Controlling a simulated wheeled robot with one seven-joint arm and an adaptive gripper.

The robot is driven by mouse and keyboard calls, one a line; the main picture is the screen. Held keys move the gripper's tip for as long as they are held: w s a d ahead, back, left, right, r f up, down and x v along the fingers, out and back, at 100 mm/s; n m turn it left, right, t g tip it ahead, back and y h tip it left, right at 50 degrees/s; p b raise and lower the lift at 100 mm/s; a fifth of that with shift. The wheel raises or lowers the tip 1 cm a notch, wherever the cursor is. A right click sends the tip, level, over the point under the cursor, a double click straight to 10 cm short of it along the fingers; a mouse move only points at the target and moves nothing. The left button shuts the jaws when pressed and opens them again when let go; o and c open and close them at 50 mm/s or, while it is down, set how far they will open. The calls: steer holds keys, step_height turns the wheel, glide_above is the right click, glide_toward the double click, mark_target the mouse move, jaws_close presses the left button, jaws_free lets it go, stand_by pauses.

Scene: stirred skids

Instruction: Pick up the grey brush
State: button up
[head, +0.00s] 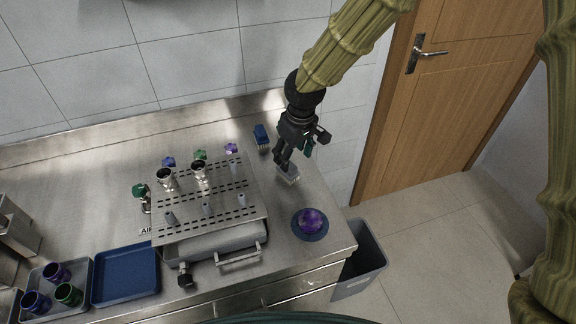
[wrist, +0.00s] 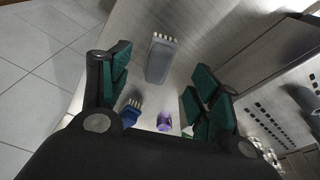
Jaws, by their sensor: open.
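The grey brush (wrist: 161,60) lies on the steel counter in the wrist view, its pale bristles at the far end and its grey body toward me. It sits ahead of and between my open fingers, touching neither. In the head view the grey brush (head: 289,174) shows just below my gripper (head: 281,161), partly covered by the fingers. My gripper (wrist: 160,93) has green finger pads spread wide and is empty. A blue brush (head: 261,137) stands on the counter to the left of my gripper; it also shows in the wrist view (wrist: 130,112).
A perforated steel rack (head: 208,216) with cups and pegs stands left of the grey brush. A purple object on a dark round dish (head: 311,236) is nearer the front edge. A grey bin (head: 362,262) stands beside the counter. A blue tray (head: 125,275) lies left.

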steer(key=shift+s+a+f, duration=0.1)
steer(key=shift+s, duration=0.25)
steer(key=w+f, duration=0.1)
steer(key=f+p, duration=0.1)
steer(key=f, duration=0.1)
steer(key=w+a+f, duration=0.1)
steer(key=shift+w+f+p, duration=0.15)
steer(key=shift+w+p, duration=0.15)
steer(key=shift+p, duration=0.05)
steer(key=shift+s+a+f, duration=0.1)
steer(key=shift+s+f, duration=0.35)
steer(key=shift+s, duration=0.05)
steer(key=shift+w+f+p, duration=0.3)
steer(key=shift+w+f, duration=0.3)
steer(key=shift+f, duration=0.3)
steer(key=shift+s+r, duration=0.2)
steer(key=shift+s, duration=0.15)
steer(key=c, duration=0.3)
steer(key=shift+f, duration=0.1)
steer(key=c, duration=0.9)
steer(key=shift+c, duration=0.2)
